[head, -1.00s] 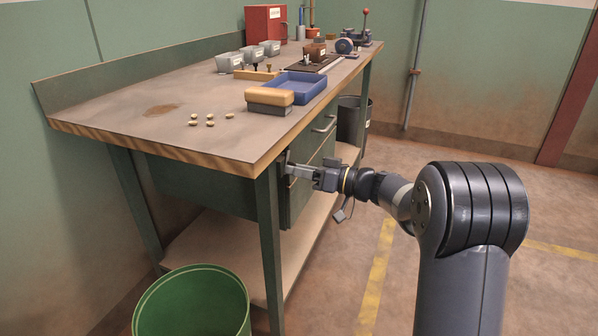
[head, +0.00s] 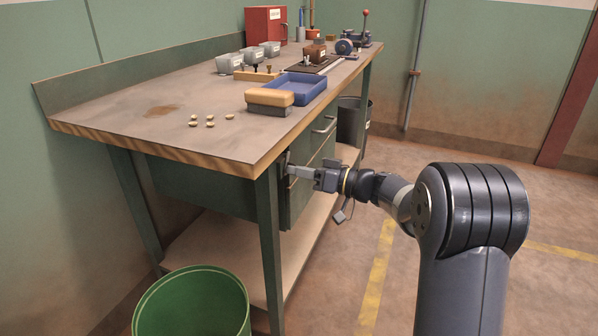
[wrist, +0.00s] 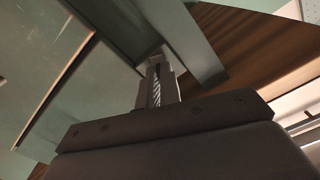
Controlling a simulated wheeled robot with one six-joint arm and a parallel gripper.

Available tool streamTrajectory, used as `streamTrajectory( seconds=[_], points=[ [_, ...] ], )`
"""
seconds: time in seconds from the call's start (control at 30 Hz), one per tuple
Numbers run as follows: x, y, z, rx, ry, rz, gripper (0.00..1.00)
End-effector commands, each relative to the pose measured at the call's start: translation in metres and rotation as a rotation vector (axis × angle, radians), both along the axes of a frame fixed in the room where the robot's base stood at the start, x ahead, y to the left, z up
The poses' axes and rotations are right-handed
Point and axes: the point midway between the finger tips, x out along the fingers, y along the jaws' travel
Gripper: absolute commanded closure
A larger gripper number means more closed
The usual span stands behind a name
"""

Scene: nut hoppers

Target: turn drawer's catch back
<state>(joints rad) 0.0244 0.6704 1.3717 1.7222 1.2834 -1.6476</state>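The drawer unit (head: 300,196) hangs under the workbench, its green front facing right. The catch, a small grey lever (head: 284,161), is at the near edge of the drawer fronts, just under the bench top. My gripper (head: 292,168) reaches in from the right, with its fingertips at the catch. In the wrist view my gripper's fingers (wrist: 157,78) are close together with a narrow gap between them. Their tips meet or overlap a pale grey piece at the green panel. Whether they grip the catch or only touch it is hard to tell.
The bench leg (head: 269,250) stands close to the left of my gripper. A green bin (head: 195,308) is on the floor in front. A blue tray (head: 300,88) and a brush-like block (head: 270,98) lie on the bench top. The floor to the right is clear.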

Motion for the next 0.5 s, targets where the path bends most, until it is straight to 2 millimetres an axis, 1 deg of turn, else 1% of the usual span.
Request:
streamTrajectory(
  seconds=[0.27,0.5],
  points=[
    [-0.0005,0.0000,-0.0008,0.048,0.135,-0.001,1.00],
    [-0.0011,0.0002,0.0004,0.122,0.338,-0.001,1.00]
  ],
)
